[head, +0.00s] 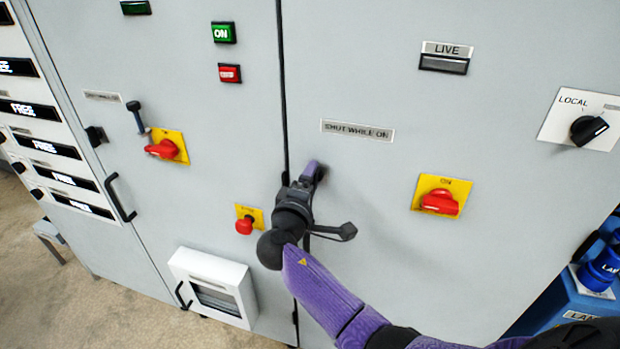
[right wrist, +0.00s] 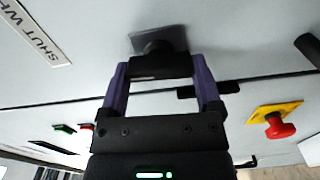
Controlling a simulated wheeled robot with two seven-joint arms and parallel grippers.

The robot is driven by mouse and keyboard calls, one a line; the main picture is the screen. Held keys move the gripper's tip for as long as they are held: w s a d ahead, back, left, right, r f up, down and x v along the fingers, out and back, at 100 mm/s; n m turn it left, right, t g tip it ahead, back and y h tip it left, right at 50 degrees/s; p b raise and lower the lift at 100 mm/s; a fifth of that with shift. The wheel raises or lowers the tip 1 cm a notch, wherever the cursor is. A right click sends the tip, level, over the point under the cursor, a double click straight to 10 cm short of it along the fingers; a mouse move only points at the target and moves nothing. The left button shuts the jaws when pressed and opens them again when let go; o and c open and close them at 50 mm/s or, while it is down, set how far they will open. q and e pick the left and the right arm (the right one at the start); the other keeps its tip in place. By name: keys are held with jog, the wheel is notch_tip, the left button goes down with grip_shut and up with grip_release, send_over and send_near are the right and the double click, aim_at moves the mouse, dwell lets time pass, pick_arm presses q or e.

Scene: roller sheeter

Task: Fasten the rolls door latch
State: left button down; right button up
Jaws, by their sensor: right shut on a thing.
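The door latch (right wrist: 155,47) shows in the right wrist view as a black pivot on a grey plate, with a dark bar across it. It sits on the right-hand grey door (head: 480,120), beside the vertical seam. My right gripper (head: 314,170) is shut on the latch. Its two purple fingers (right wrist: 160,80) stand on either side of the dark bar. In the head view my gripper and wrist hide most of the latch. A black block (right wrist: 208,90) sits at the seam close to one finger. My left gripper is not in view.
A "SHUT WHILE ON" label (head: 357,131) is above the gripper. A red knob on a yellow plate (head: 245,219) is left of my wrist, and a red switch (head: 440,202) is to the right. A second latch lever (head: 136,116) is on the left door.

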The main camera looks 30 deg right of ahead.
jog(key=shift+n, duration=0.4)
dwell(0.3)
jog(key=o, duration=1)
jog(key=shift+o, duration=0.2)
jog(key=shift+a, duration=0.1)
jog(key=v, duration=1)
jog(key=shift+p, duration=0.35)
jog(key=shift+f, duration=0.1)
